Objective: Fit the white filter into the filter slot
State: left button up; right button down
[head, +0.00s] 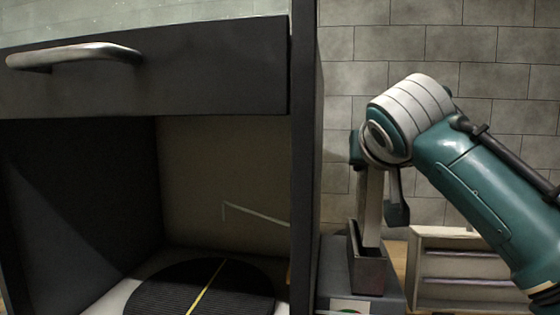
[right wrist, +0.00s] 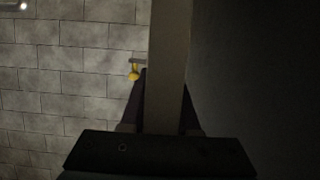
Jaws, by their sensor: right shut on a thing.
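My right gripper (head: 384,205) comes in from the right and points down, shut on the white filter (head: 370,208), a pale upright strip. The filter's lower end goes out of sight behind the rim of a small dark open-topped holder (head: 368,276), which looks like the filter slot. How deep it sits, and whether it touches the bottom, I cannot tell. In the right wrist view the filter (right wrist: 168,65) runs as a pale bar between the dark fingers; the slot cannot be made out there. My left gripper is not in view.
A dark cabinet (head: 304,150) with a handled drawer (head: 200,70) stands close left of the holder. A round ribbed black mat (head: 165,292) with a yellow line lies inside it. A small pale drawer unit (head: 428,285) stands right. A brick wall (head: 495,85) is behind.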

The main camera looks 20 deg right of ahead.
aim_at(375, 204)
jog(key=shift+p, duration=0.3)
jog(key=shift+f+b, duration=0.8)
jog(key=shift+f, duration=0.35)
jog(key=shift+f+b, duration=0.9)
jog(key=shift+f, duration=0.5)
jog(key=shift+f+b, duration=0.7)
jog(key=shift+f, duration=0.3)
jog(key=c, duration=0.6)
grip_release()
jog(key=shift+o, duration=0.2)
jog(key=p+v, duration=0.1)
jog(key=v, duration=0.9)
